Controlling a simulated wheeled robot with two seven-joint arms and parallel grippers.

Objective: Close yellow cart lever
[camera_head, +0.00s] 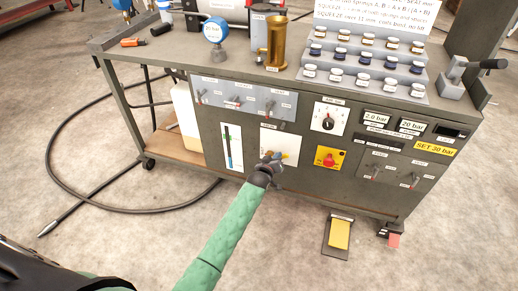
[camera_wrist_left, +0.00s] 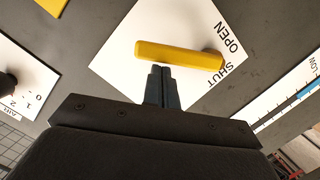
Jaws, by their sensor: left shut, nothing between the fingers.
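The yellow lever (camera_wrist_left: 178,54) is a rounded bar on a white plate (camera_wrist_left: 132,25) marked OPEN and SHUT. In the left wrist view it lies nearly level, with its right end near the two words. My left gripper (camera_wrist_left: 161,72) is shut and empty. Its fingertips are at the lower edge of the bar, left of its middle; I cannot tell whether they touch it. In the head view my left gripper (camera_head: 271,158) is in front of the white plate (camera_head: 279,138) on the cart's front panel and hides most of the lever. My right gripper is out of view.
The grey cart (camera_head: 205,118) carries a red knob on a yellow plate (camera_head: 338,162), a black dial (camera_head: 328,121) and small levers. Jars (camera_head: 340,55) and a brass cylinder (camera_head: 277,45) stand on top. A black hose (camera_head: 50,170) lies on the floor. A yellow pedal (camera_head: 339,235) is below.

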